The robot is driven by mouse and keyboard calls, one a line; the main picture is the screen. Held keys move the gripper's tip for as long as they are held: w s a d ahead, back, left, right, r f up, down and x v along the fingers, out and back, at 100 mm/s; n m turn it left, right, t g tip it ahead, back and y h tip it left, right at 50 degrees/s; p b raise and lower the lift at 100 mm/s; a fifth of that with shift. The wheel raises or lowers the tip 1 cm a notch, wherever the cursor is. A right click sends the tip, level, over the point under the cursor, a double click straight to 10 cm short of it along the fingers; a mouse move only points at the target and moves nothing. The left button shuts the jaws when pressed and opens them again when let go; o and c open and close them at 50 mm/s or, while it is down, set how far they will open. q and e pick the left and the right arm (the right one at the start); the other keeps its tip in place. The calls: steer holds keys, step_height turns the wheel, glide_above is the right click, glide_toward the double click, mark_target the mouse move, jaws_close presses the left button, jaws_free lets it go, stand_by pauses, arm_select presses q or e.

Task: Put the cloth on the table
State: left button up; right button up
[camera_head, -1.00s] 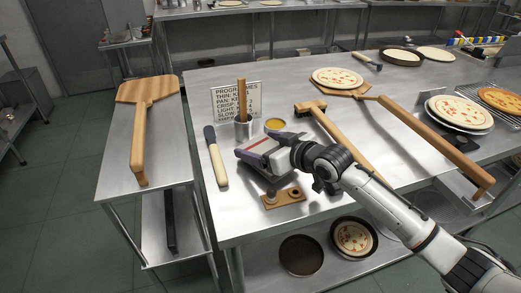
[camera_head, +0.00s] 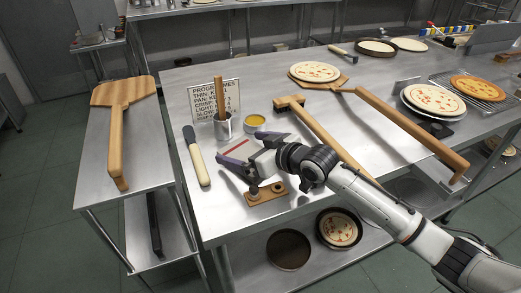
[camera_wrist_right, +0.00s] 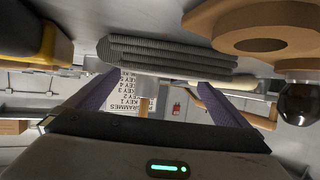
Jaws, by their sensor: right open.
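The cloth (camera_head: 236,149), pale with a red stripe, lies on the steel table (camera_head: 300,200) near its left end. In the right wrist view it shows as a grey, ribbed, folded bundle (camera_wrist_right: 165,52) against the tabletop. My right gripper (camera_head: 238,155) is open close to the cloth, its two purple fingers spread; part of the cloth is hidden by them. In the wrist view the fingers (camera_wrist_right: 158,95) lie toward either end of the bundle. I cannot tell whether they touch it. My left gripper is not in view.
A wooden block with holes (camera_head: 266,195) sits close in front of the gripper. Pizzas and peels occupy the far right.

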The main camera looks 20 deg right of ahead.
steer(key=v, duration=1)
steer(key=shift+r, duration=0.15)
